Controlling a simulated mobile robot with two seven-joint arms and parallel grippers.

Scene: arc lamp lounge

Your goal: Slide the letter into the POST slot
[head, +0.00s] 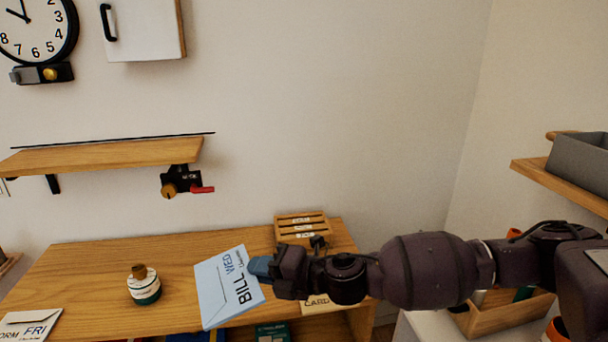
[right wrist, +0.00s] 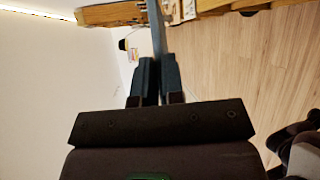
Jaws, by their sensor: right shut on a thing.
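A light blue letter (head: 226,286) marked "BILL" and "WED" is held by its right edge in my right gripper (head: 260,268), tilted above the wooden table. In the right wrist view the letter (right wrist: 157,30) shows edge-on between the two fingers of my right gripper (right wrist: 157,72). A wooden box with several labelled slots (head: 302,221) stands at the back right of the table, behind my gripper and apart from the letter. Its labels are too small to read, so I cannot tell which is POST. My left gripper is not in view.
A paper marked "CARD" (head: 322,304) lies partly under my arm. A wall shelf (head: 110,154) hangs above.

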